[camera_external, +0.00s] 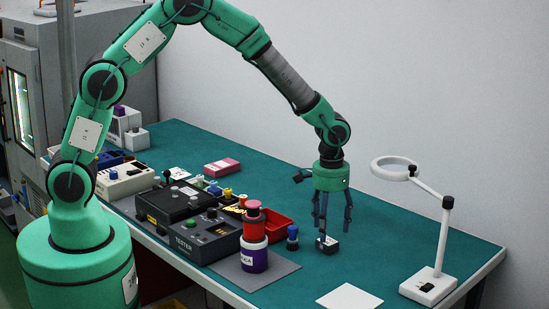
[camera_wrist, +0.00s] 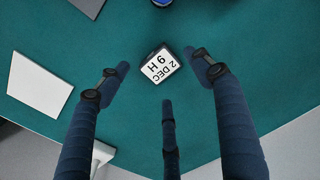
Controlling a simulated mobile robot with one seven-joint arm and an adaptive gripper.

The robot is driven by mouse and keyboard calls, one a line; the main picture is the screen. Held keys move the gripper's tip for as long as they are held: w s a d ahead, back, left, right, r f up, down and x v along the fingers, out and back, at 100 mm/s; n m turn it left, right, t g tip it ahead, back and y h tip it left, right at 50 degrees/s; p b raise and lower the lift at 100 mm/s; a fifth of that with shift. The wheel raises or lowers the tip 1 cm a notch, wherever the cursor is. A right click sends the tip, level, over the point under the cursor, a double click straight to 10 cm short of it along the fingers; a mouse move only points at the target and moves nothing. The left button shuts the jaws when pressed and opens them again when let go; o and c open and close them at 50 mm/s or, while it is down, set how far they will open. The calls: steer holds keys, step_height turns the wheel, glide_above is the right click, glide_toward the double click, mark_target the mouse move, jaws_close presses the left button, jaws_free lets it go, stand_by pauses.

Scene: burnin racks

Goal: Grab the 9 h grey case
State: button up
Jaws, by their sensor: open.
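The grey case (camera_wrist: 155,51) lies on the green bench top in the wrist view, with a white label reading "2 DEC" and "9 H". It is slightly turned. In the external view the small case (camera_external: 327,245) sits below my gripper (camera_external: 332,215). My gripper's dark blue fingers (camera_wrist: 160,82) are spread open in the wrist view, one on each side of the case and a third behind it. No finger clearly touches the case. My gripper points straight down and holds nothing.
A blue-topped piece (camera_external: 292,238) stands just left of the case. A white sheet (camera_external: 349,298) and a white magnifier lamp (camera_external: 430,286) are at the right. A tester box (camera_external: 203,236), stacked spools (camera_external: 254,240) and a red tray (camera_external: 275,227) crowd the left. The bench behind my gripper is clear.

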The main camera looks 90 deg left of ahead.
mark_target(327, 241)
steer(key=shift+f+b, duration=0.35)
steer(key=shift+f, duration=1.5)
steer(key=c, duration=1.3)
steer(key=shift+r, duration=0.15)
steer(key=shift+c, duration=0.2)
step_height(327, 241, up, 10)
steer(key=p, duration=0.2)
